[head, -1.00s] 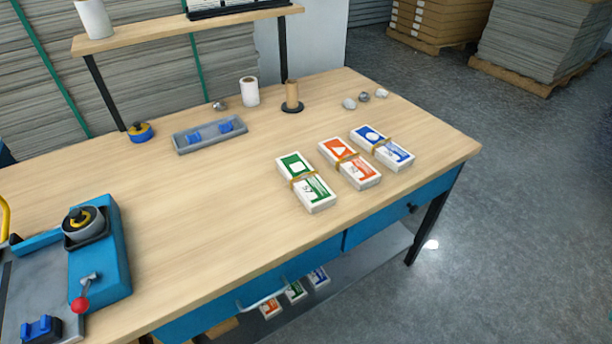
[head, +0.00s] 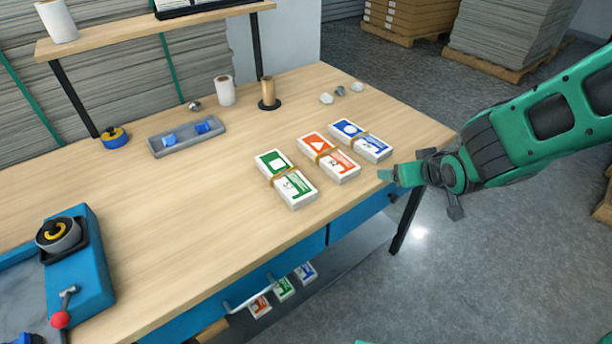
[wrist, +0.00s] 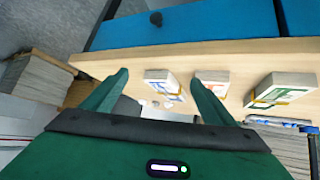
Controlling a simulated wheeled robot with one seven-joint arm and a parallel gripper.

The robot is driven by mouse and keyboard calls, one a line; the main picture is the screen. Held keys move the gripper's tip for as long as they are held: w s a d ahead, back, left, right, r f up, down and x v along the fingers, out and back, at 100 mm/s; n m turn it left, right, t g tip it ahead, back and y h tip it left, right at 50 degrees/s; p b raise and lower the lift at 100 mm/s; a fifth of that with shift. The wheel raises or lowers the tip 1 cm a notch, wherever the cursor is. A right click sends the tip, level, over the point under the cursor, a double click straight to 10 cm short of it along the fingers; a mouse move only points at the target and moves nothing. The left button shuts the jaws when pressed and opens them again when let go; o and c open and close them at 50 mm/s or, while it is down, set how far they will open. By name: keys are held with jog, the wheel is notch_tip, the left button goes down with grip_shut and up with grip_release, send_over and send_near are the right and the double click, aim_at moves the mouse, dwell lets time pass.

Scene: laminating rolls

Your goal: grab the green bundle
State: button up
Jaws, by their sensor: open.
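The green bundle (head: 285,178) lies on the table, a white stack with a green label and a tan band. It is the leftmost of three bundles in the head view. In the wrist view the green bundle (wrist: 283,90) is at the right, beyond the right finger. My gripper (head: 384,175) is off the table's right front edge, right of the bundles and apart from them. In the wrist view my gripper (wrist: 160,80) has its two green fingers spread, with the blue bundle (wrist: 163,84) showing between them. Nothing is held.
The orange bundle (head: 328,157) lies beside the green one, between it and the blue bundle (head: 360,140). A grey tray (head: 187,138) with blue pieces and a spindle (head: 268,94) stand behind. A blue machine (head: 78,265) is at left. The table middle is clear.

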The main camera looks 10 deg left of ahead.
aim_at(286, 174)
jog(key=a+y, duration=0.1)
jog(key=a, duration=0.3)
jog(key=s+a+f+n+y, duration=0.1)
jog(key=a, duration=0.3)
jog(key=s+a+n+y, duration=0.1)
jog(key=a, duration=0.4)
jog(key=shift+s+f+y, duration=0.25)
jog(key=shift+f+y, duration=0.05)
jog(key=shift+f, duration=0.1)
jog(key=s+a+y, duration=0.1)
jog(key=a, duration=0.2)
jog(key=s+a+n+y, duration=0.1)
jog(key=s+a, duration=0.1)
jog(key=a, duration=0.1)
jog(key=s+a+n+y, duration=0.1)
jog(key=s+a, duration=0.1)
jog(key=a, duration=0.2)
jog(key=shift+a+f, duration=0.1)
jog(key=shift+f, duration=0.05)
jog(key=shift+y, duration=0.3)
jog(key=x, duration=0.4)
jog(key=shift+a, duration=0.25)
jog(key=shift+f+x, duration=0.15)
jog(key=shift+x, duration=1.4)
jog(key=shift+f+x, duration=0.1)
jog(key=shift+x, duration=1.5)
jog(key=shift+s+d, duration=0.1)
jog(key=c, duration=1.4)
jog(key=shift+r, duration=0.1)
